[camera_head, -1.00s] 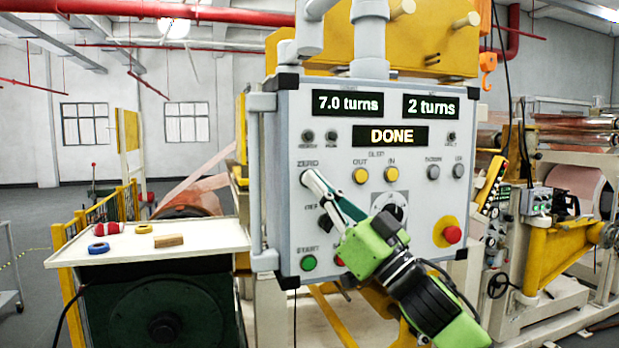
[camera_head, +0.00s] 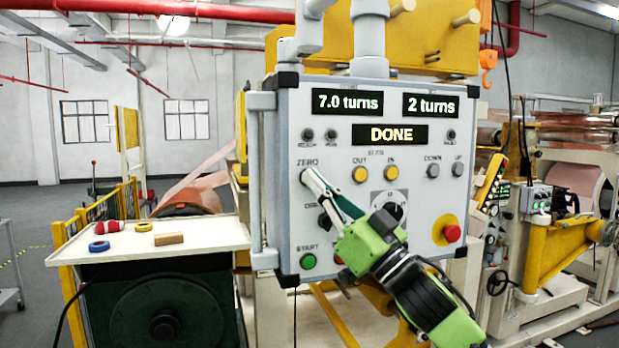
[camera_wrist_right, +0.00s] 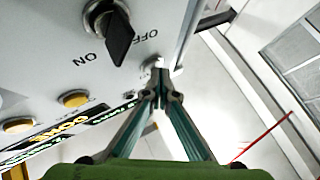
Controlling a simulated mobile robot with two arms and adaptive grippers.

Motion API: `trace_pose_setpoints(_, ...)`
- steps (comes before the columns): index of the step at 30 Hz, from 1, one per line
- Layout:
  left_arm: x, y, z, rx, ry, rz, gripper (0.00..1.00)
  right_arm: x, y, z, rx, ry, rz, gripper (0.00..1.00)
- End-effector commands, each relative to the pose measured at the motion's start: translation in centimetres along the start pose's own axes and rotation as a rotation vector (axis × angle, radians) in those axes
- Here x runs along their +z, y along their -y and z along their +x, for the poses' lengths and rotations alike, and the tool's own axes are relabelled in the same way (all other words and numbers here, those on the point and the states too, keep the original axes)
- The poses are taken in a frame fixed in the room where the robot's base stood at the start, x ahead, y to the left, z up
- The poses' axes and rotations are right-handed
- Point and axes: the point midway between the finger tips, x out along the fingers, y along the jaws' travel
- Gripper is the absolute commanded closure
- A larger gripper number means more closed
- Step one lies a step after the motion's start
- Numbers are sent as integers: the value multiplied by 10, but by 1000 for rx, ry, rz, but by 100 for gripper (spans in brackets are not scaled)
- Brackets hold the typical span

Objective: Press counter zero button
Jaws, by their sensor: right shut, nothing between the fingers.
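The control panel (camera_head: 290,215) stands upright in front of me. Its displays read "7.0 turns", "2 turns" and "DONE" (camera_head: 390,135). The ZERO label (camera_head: 307,162) is near the panel's left edge. My right gripper (camera_head: 305,173) is shut and empty, its fingertips just below that label and over the spot where the zero button sits. In the right wrist view the fingertips (camera_wrist_right: 160,80) meet at a small pale round part (camera_wrist_right: 152,63), mostly hidden behind them. Contact or a gap cannot be told. My left gripper is not in view.
Yellow OUT and IN buttons (camera_head: 360,174), an ON/OFF knob (camera_wrist_right: 118,35), a green START button (camera_head: 308,261) and a red stop button (camera_head: 452,233) are on the panel. A side table (camera_head: 215,237) holds tape rolls and a wooden block. Machinery stands at right.

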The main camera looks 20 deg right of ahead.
Motion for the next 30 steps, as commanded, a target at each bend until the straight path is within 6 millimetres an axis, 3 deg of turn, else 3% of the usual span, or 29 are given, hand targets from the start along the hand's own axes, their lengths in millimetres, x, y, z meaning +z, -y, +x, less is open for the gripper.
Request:
trace_pose_setpoints(17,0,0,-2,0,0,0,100,2,-2,2,2,1,0,100)
trace_pose_setpoints(30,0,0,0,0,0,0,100,-6,6,-10,1,1,-1,100)
